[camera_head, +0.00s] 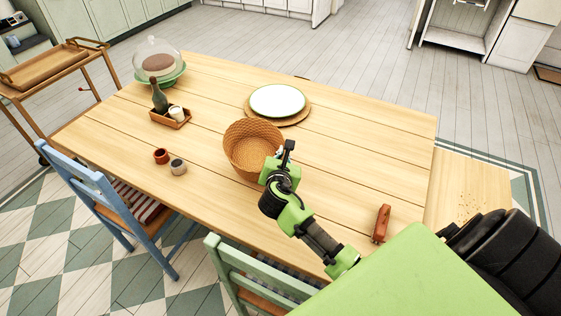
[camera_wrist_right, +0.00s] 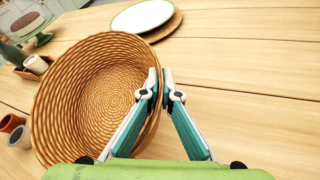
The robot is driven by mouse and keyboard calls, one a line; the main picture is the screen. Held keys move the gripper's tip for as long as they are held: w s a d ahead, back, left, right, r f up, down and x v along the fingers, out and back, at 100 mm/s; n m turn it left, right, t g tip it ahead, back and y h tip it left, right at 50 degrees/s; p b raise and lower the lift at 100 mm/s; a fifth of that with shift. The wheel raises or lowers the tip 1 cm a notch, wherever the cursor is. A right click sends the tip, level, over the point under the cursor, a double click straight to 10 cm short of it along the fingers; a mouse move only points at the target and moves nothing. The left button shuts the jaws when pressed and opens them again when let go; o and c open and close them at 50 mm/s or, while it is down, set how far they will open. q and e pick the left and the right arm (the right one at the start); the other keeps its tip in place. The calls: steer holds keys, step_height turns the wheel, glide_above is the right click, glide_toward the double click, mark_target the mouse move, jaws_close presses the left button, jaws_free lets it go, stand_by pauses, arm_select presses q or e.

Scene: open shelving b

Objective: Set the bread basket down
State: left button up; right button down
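The bread basket (camera_head: 249,146) is a round, empty wicker basket at the middle of the wooden table (camera_head: 350,150). In the right wrist view the basket (camera_wrist_right: 95,95) fills the left half, its opening facing the camera. My right gripper (camera_head: 280,152) is at the basket's right rim. In the wrist view its two fingertips (camera_wrist_right: 160,80) are close together with the rim between them, one finger inside and one outside. I cannot tell whether the basket's base touches the table. My left gripper is not in view.
A white plate on a woven mat (camera_head: 277,101) lies just behind the basket. Two small cups (camera_head: 178,167) stand to its left. A small tray with a bottle (camera_head: 160,97) and a glass-domed stand (camera_head: 160,62) are farther left. A reddish-brown object (camera_head: 381,223) lies at the right. The table's right half is mostly clear.

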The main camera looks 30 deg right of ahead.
steer(key=shift+w+f, duration=0.5)
steer(key=shift+w, duration=0.05)
steer(key=shift+w+f, duration=0.2)
steer(key=shift+f, duration=1.6)
steer(key=shift+f, duration=0.1)
steer(key=c, duration=2.3)
jaws_free()
steer(key=shift+s, duration=0.1)
steer(key=v, duration=1.2)
